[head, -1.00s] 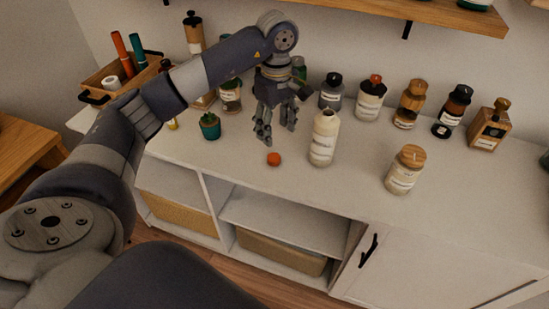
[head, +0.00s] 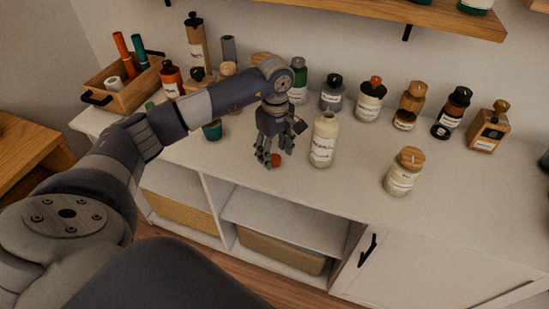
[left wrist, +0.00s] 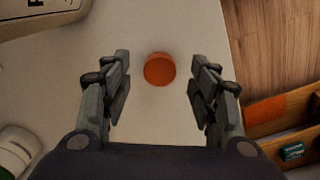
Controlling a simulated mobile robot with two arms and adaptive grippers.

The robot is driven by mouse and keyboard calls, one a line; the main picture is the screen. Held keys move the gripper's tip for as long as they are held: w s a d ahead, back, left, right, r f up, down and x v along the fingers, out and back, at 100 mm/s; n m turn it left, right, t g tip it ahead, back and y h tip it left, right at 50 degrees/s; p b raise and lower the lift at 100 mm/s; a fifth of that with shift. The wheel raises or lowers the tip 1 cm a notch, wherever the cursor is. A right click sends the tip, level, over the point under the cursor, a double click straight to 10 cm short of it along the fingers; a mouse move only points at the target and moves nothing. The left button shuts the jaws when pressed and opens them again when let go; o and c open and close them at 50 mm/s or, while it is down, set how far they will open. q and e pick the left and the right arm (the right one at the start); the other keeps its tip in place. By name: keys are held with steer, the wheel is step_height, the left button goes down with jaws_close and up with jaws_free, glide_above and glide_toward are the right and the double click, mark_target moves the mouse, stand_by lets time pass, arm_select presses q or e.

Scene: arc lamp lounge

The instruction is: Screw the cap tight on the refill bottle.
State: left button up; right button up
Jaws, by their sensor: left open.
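The orange cap (head: 276,160) lies on the white cabinet top near its front edge. In the left wrist view the cap (left wrist: 159,69) sits between and just beyond my open fingertips, untouched as far as I can see. My left gripper (head: 272,155) is open and points down over the cap; it also shows in the left wrist view (left wrist: 160,75). The refill bottle (head: 323,140) is cream with a white label and an uncapped neck. It stands upright just right of the gripper. Part of the bottle (left wrist: 40,18) shows at the top left of the left wrist view. My right gripper is out of view.
A jar with a wooden lid (head: 404,172) stands at the right front. Several bottles, such as the dark grey one (head: 332,92), line the back. A small potted plant (head: 212,131) is partly behind my arm. The wooden caddy (head: 125,90) is at the far left.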

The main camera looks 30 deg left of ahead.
arm_select(q)
step_height(320, 180, down, 2)
steer(key=shift+f, duration=0.1)
steer(key=c, duration=0.8)
steer(key=shift+r, duration=0.7)
steer(key=shift+s+r+b, duration=0.2)
steer(key=shift+r+b, duration=0.1)
steer(key=shift+r, duration=0.25)
steer(key=shift+s+r+b, duration=0.15)
steer(key=shift+r+b, duration=0.15)
steer(key=shift+r, duration=0.2)
steer(key=s+d+b, duration=0.1)
steer(key=s, duration=0.4)
steer(key=s+d+r+b, duration=0.1)
steer(key=s+d, duration=0.1)
steer(key=s, duration=0.2)
steer(key=s+d, duration=0.1)
steer(key=s, duration=0.4)
steer(key=shift+s+d+r+b, duration=0.2)
steer(key=shift+s+r+b, duration=0.1)
steer(key=shift+s+b, duration=0.1)
